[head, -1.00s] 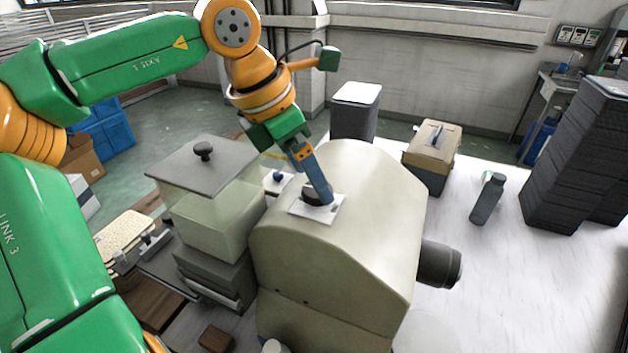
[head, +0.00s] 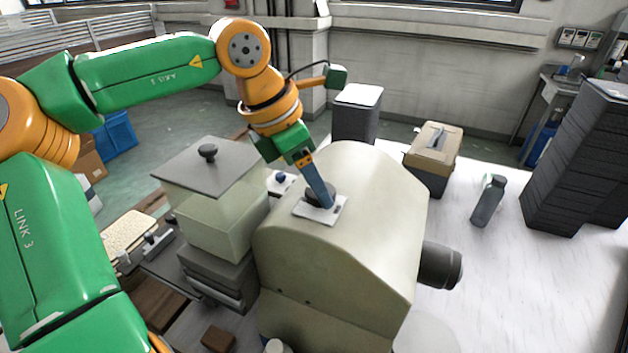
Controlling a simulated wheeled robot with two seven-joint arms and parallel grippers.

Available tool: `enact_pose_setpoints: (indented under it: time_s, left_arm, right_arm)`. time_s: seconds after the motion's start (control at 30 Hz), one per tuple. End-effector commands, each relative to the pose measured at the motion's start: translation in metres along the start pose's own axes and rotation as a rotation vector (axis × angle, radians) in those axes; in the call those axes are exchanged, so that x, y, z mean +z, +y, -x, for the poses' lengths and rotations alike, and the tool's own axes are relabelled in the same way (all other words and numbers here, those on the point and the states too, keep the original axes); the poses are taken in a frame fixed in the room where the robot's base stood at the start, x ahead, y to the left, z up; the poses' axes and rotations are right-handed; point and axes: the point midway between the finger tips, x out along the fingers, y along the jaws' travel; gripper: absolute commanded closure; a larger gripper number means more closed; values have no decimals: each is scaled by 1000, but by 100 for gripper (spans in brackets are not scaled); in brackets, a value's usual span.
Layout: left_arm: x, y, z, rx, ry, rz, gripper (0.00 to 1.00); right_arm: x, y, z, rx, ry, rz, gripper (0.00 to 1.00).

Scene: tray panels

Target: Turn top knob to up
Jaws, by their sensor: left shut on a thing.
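The top knob (head: 314,196) is a dark round knob on a white plate (head: 322,214) on the sloping top of a large beige machine housing (head: 345,250). My left gripper (head: 325,200) comes down from the upper left, and its blue fingers are shut on the knob. The fingers hide part of the knob, so I cannot tell which way it points. My right gripper is not in view.
A clear box with a grey lid (head: 208,165) stands close to the left of the housing. A toolbox (head: 433,148) and a dark bottle (head: 487,202) stand on the white table to the right. Stacked dark trays (head: 575,160) rise at the far right.

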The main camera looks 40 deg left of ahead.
Motion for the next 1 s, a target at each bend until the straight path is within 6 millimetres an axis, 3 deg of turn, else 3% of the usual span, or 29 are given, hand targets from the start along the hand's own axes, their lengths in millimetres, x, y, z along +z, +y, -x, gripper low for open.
enact_pose_setpoints:
  time_s: [0.3, 0.33, 0.43, 0.77, 1.0]
  left_arm:
    - [-1, 0, -1, -19, 5, -38, 97]
    - [-1, 0, -1, -19, 5, -38, 36]
    - [-1, 0, -1, -19, 4, -38, 11]
    - [0, 1, 3, -15, 1, -36, 11]
    - [1, 1, 52, -14, 1, -37, 11]
  right_arm:
    - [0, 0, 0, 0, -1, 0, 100]
    - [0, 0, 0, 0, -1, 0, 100]
    - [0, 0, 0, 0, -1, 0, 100]
    - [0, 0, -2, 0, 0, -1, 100]
    - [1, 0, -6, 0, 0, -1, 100]
